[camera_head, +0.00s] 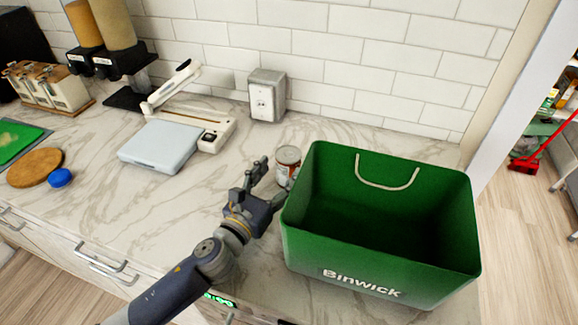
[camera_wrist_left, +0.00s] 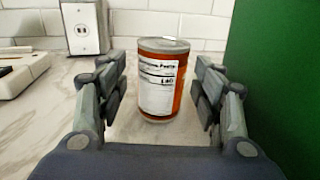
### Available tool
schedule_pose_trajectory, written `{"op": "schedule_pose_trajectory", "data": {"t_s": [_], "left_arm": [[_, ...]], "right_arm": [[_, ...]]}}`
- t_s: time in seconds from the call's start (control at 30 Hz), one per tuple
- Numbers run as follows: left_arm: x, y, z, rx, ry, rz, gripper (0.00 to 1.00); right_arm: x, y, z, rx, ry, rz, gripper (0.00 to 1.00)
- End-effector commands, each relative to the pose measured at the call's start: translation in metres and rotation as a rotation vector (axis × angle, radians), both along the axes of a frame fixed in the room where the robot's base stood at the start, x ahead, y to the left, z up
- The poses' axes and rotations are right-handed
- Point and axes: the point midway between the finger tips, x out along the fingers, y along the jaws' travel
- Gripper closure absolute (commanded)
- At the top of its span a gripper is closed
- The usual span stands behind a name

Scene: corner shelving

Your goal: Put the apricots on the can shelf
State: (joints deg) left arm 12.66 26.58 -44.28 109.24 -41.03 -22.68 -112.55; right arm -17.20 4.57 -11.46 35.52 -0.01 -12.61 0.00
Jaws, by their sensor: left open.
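A can (camera_head: 287,160) stands upright on the marble counter, just left of the green bin. In the left wrist view the can (camera_wrist_left: 160,85) shows a white nutrition label and an orange-red side. My left gripper (camera_head: 276,171) is open in front of the can, and in the left wrist view its fingers (camera_wrist_left: 161,100) are on either side of the view of the can. My right gripper is not in view. No can shelf is clearly seen.
The green bin (camera_head: 310,215), marked Binwick, looks empty inside and stands close beside the can. The counter between is clear.

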Motion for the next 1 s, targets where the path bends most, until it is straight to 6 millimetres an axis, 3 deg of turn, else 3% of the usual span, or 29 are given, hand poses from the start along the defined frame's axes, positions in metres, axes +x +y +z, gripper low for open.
{"op": "schedule_pose_trajectory", "data": {"t_s": [0.4, 0.73, 0.93, 1.0], "left_arm": [[0.04, -0.024, 0.002, -0.001, 0.0, 0.002, 0.39], [0.045, -0.026, 0.001, 0.0, 0.001, 0.001, 0.39], [0.045, -0.026, 0.001, 0.0, 0.001, 0.001, 0.82], [0.045, -0.027, 0.002, -0.002, -0.001, 0.0, 0.85]], "right_arm": [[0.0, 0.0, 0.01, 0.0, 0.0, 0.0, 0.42], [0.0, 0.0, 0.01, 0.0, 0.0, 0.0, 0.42], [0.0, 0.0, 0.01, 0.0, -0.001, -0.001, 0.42], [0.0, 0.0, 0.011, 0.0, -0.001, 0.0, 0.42]]}}
